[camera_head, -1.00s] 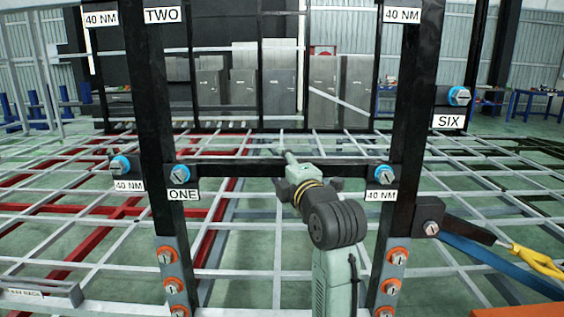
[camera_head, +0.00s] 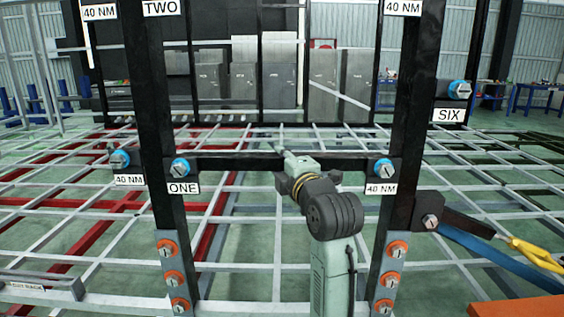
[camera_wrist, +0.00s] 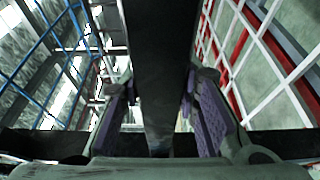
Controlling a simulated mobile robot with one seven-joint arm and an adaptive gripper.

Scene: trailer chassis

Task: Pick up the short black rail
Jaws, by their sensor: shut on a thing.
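The short black rail (camera_head: 235,162) runs level between two upright black posts, next to the ONE label and the lower right 40 NM label. A blue-ringed bolt shows near each end of it. My gripper (camera_head: 283,152) is at the rail's middle; its fingertips are small and partly hidden in the head view. In the wrist view a black bar (camera_wrist: 158,70) lies between the purple finger pads of my gripper (camera_wrist: 165,115), which is shut on it. Whether the rail's ends still touch the posts cannot be told.
The left post (camera_head: 150,110) and right post (camera_head: 405,130) stand close on both sides of my arm. A bracket with a blue bar (camera_head: 480,250) and yellow part (camera_head: 535,255) juts out at right. A grey rack (camera_head: 45,287) is at lower left.

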